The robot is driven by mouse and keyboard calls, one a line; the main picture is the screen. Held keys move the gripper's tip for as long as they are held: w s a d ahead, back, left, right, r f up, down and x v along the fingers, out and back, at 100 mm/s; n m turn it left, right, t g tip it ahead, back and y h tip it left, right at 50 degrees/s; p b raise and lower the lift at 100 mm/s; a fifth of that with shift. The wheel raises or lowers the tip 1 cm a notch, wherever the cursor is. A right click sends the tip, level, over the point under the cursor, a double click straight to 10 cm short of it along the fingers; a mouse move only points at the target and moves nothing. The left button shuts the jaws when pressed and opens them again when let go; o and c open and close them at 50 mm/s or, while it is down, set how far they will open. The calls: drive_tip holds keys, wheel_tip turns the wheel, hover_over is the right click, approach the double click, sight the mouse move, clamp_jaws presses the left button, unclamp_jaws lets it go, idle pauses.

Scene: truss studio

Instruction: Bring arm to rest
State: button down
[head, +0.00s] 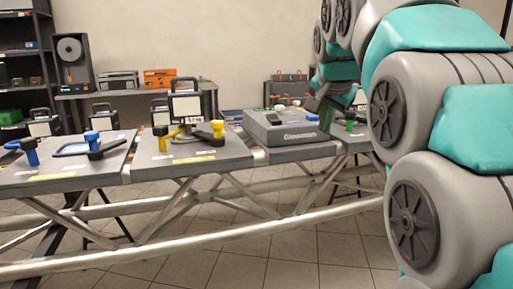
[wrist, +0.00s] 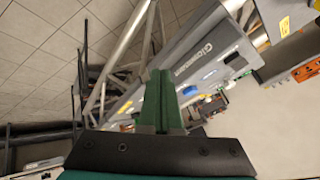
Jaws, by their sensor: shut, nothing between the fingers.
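My arm (head: 440,130), grey and teal, fills the right side of the head view and bends away toward the tables. My gripper (wrist: 162,72) shows in the wrist view with its two green fingers together and nothing between them. In the head view the arm's far end is small and partly hidden near the grey case (head: 290,130). In the wrist view the grey case (wrist: 205,50) lies beyond the fingers; I cannot tell how far apart they are.
A truss-framed row of tables crosses the head view. The left panel (head: 60,176) holds blue and black tools; the middle panel (head: 190,158) holds yellow tools and a black-framed lamp (head: 186,107). A shelf (head: 24,65) stands at the back left. Tiled floor (head: 300,250) is open in front.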

drive_tip(key=s+f+n+g+y, duration=0.1)
drive_tip(key=s+f+n+g, duration=0.7)
drive_tip(key=s+f, duration=2.6)
drive_tip(key=s+g, duration=0.1)
drive_tip(key=s, duration=0.3)
drive_tip(key=shift+f+n, duration=0.3)
drive_tip(key=shift+a, duration=0.1)
